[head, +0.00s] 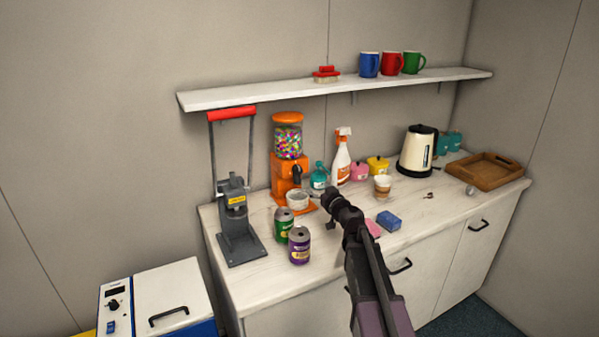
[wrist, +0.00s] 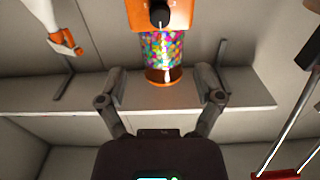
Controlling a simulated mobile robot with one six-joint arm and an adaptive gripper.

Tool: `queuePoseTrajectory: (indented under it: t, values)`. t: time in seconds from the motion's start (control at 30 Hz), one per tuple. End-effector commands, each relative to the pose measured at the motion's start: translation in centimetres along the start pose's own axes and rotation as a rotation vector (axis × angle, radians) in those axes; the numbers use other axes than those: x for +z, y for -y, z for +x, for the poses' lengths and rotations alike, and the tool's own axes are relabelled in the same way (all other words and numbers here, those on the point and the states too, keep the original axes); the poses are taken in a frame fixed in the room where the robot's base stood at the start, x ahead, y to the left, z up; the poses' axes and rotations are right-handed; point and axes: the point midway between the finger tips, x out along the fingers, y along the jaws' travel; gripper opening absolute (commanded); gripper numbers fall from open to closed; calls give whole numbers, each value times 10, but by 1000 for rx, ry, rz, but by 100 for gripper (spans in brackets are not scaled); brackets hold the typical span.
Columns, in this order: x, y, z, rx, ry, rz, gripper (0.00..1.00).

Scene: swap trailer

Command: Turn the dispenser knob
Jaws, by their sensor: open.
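The orange dispenser (head: 288,172) stands on the counter, with a clear globe of coloured candy and an orange lid. Its dark knob (head: 297,170) is on the front, above a pale bowl (head: 297,199). In the wrist view the dispenser (wrist: 185,14) appears upside down at the top, and its black knob (wrist: 159,15) is near the upper edge with a pale line on it. My gripper (head: 327,197) is in front and to the right of the dispenser. In the wrist view my gripper (wrist: 161,75) is open and empty. The knob lies beyond the fingertips, apart from them.
A green can (head: 284,226) and a purple can (head: 299,246) stand left of my arm. A grey press (head: 238,215) is left of the dispenser. A teal bottle (head: 319,177) and spray bottle (head: 341,158) stand close on the right. A shelf (head: 250,94) runs above.

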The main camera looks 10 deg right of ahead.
Motion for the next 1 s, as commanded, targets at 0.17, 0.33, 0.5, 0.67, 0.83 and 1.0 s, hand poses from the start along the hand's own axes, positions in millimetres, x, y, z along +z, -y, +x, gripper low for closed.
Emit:
queuePoseTrajectory:
  t: [0.17,0.33,0.5,0.67,0.83,1.0]
  values:
    - [0,0,1,0,0,0,85]
    - [0,-1,10,0,0,0,85]
    - [0,-1,27,0,0,0,85]
    - [0,-2,49,-1,0,0,85]
    - [0,-2,76,0,0,0,85]
    - [0,-3,101,1,0,0,85]
